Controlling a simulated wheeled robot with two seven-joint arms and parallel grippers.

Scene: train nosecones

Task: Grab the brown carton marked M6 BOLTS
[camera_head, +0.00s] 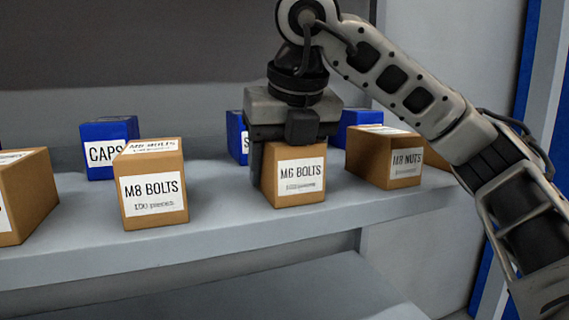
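The brown carton marked M6 BOLTS (300,178) stands upright on the grey shelf, right of the picture's middle, its white label facing me. My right gripper (292,140) points down over it from above. One dark finger reaches down beside the carton's left side, very close to it. The other finger is not clearly seen, and the carton's top is mostly hidden by the gripper. I cannot tell whether the fingers press on the carton. The carton seems to rest on the shelf. My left gripper is not in view.
The M8 BOLTS carton (153,191) stands to the left and the M8 NUTS carton (384,157) to the right. Blue boxes, one marked CAPS (107,150), stand behind. Another brown carton (28,195) is at the left edge. The shelf's front strip (240,225) is clear.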

